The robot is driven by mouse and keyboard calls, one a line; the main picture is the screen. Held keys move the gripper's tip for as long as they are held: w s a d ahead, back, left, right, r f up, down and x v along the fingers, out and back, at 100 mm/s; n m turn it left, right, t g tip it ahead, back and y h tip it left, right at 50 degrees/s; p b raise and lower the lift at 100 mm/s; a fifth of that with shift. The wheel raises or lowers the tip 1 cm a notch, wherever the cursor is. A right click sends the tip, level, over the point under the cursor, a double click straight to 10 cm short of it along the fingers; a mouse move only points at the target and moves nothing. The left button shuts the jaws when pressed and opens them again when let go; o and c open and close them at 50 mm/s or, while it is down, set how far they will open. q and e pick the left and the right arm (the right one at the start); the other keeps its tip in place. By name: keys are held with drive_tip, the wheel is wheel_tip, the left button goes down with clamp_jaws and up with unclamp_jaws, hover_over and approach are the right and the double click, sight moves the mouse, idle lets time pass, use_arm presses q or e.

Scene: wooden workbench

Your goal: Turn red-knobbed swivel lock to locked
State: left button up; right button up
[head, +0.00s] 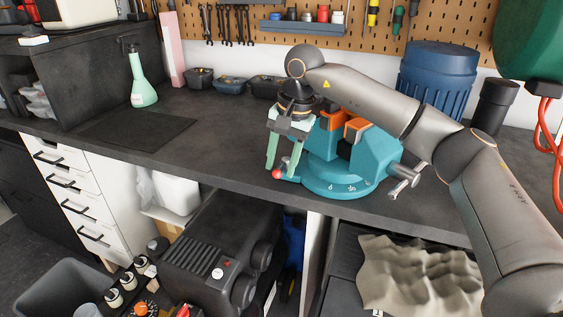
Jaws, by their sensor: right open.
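A teal bench vise (352,171) with orange jaw pieces stands on the dark workbench. The red knob (277,174) of its swivel lock shows at the left of the vise base, near the bench's front edge. My right gripper (281,172) comes down from above with its pale green fingers apart, one on each side of the knob as seen here. I cannot tell whether a finger touches the knob. The lock's lever is mostly hidden behind the fingers. My left gripper is not in view.
A green spray bottle (142,78) and small dark bins (201,79) stand toward the back. A blue barrel (437,77) is behind the vise. The bench left of the vise is mostly clear.

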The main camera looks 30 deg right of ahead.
drive_tip(key=shift+c, duration=0.4)
clamp_jaws()
